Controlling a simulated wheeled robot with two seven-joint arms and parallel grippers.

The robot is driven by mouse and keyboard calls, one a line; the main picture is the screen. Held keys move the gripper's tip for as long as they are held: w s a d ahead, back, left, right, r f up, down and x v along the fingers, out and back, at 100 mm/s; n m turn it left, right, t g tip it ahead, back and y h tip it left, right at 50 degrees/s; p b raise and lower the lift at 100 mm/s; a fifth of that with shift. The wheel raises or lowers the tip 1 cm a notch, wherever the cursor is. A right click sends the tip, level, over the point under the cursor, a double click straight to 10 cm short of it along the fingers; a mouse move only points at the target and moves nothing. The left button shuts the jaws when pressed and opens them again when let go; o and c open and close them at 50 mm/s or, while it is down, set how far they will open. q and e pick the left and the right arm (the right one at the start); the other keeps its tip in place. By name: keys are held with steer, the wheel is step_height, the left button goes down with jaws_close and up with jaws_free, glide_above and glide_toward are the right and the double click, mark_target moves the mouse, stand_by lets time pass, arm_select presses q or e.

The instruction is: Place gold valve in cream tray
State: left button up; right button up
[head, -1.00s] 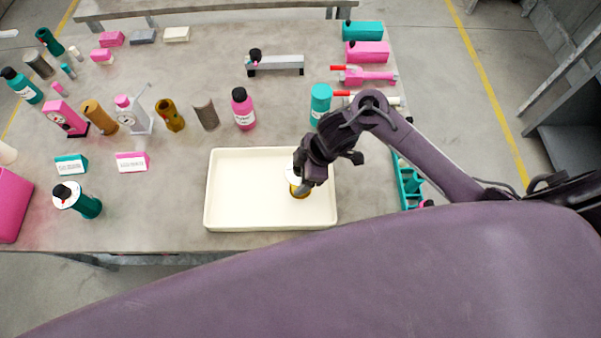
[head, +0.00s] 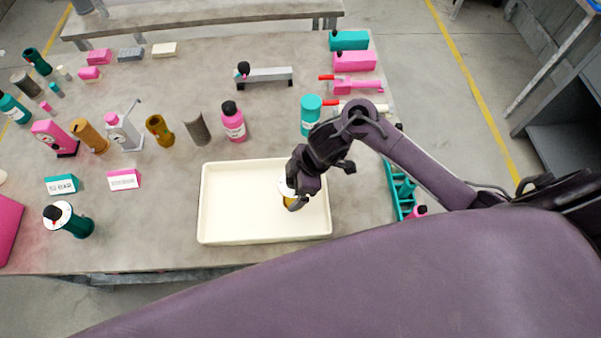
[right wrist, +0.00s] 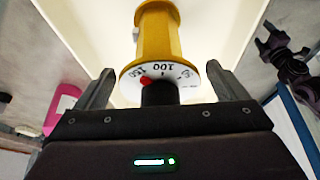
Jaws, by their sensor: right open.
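The gold valve (right wrist: 158,35) has a white numbered dial, a red mark and a black stem. In the head view the gold valve (head: 289,201) is inside the cream tray (head: 235,234), right of its middle and partly hidden by my right gripper (head: 294,200). In the right wrist view my right gripper (right wrist: 162,88) is open, its fingers apart on both sides of the dial and stem with gaps showing. A dark jointed part (right wrist: 287,62) at the right edge there looks like my left gripper; its jaws are unclear. The cream tray (right wrist: 222,30) shows behind the valve.
A pink bottle (head: 233,124) and a teal bottle (head: 311,115) stand behind the tray. A teal rack (head: 397,190) is to the right. Other valves, such as a brown one (head: 159,130), stand on the left. The tray's left half is empty.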

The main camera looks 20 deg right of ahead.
steer(key=p+v, duration=0.1)
steer(key=v, duration=1)
steer(key=shift+d+r+p, duration=0.2)
steer(key=shift+r+p, duration=0.05)
steer(key=shift+p, duration=0.1)
steer(key=shift+s, duration=0.1)
